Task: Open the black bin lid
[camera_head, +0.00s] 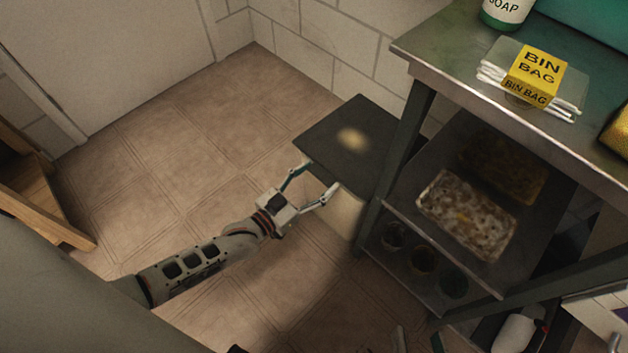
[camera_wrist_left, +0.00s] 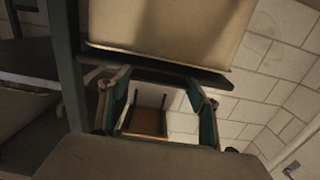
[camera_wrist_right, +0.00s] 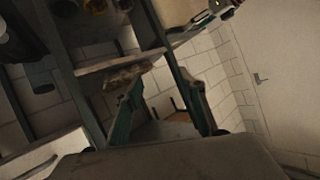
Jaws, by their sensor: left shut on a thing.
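The black bin lid (camera_head: 350,145) lies flat on top of the pale bin body (camera_head: 343,213), beside the metal rack in the head view. My left gripper (camera_head: 317,180) is at the lid's front left edge, its two fingers spread along that edge and shut on the lid. In the left wrist view the fingers (camera_wrist_left: 158,82) reach the dark lid edge (camera_wrist_left: 155,65), with the pale bin body (camera_wrist_left: 165,30) above it. The exact contact is hard to see.
A white tiled wall (camera_head: 320,50) is behind. The floor (camera_head: 180,140) left of the bin is clear.

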